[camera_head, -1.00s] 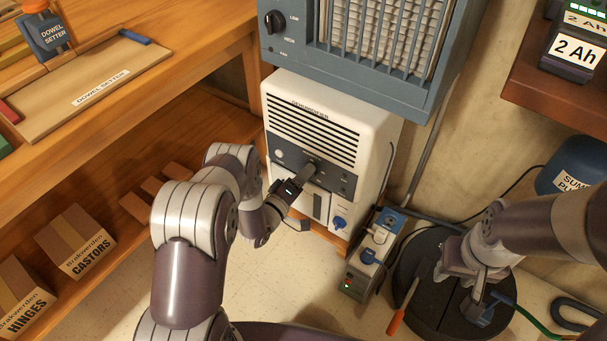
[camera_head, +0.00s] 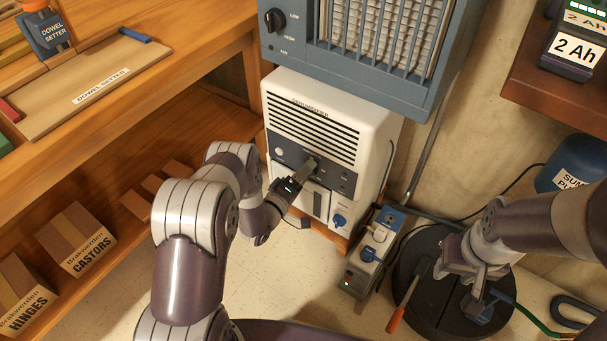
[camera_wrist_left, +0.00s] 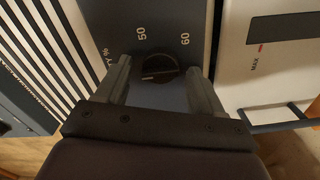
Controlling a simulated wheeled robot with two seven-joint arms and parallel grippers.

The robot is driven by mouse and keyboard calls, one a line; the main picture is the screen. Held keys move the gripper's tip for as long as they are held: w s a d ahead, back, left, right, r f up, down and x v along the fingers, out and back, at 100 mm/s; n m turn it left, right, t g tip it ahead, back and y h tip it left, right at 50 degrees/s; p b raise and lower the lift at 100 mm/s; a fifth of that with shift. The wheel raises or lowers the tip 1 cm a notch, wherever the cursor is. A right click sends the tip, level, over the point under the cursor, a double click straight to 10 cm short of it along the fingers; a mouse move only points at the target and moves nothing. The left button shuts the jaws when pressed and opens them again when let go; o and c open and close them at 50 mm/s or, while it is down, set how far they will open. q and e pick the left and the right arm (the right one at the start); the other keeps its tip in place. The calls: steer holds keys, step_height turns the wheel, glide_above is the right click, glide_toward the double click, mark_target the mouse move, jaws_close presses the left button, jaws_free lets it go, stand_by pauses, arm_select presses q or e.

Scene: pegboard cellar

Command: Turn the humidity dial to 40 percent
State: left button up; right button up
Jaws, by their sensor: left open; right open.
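The white dehumidifier (camera_head: 378,150) stands below the blue-grey heater, with a dark control panel on its front. The black humidity dial (camera_wrist_left: 160,68) shows in the left wrist view, with the marks 50 and 60 above it; the 40 mark is not visible. I cannot read its setting for certain. My left gripper (camera_head: 308,165) is at the panel and hides the dial in the head view. Its open fingers (camera_wrist_left: 163,84) lie either side of the dial, with visible gaps. My right gripper (camera_head: 479,290) is open above the round black lid.
The heater (camera_head: 375,80) overhangs the dehumidifier. The workbench and shelf (camera_head: 190,135) are at left. A power strip (camera_head: 367,258) stands right of the dehumidifier, near the black lid (camera_head: 415,265) and an orange-handled screwdriver (camera_head: 398,312). Open floor lies in front.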

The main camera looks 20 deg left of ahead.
arm_select(q)
steer(key=p+v, duration=0.4)
steer(key=v, duration=0.8)
steer(key=shift+s+p, duration=0.35)
steer(key=shift+a, duration=0.15)
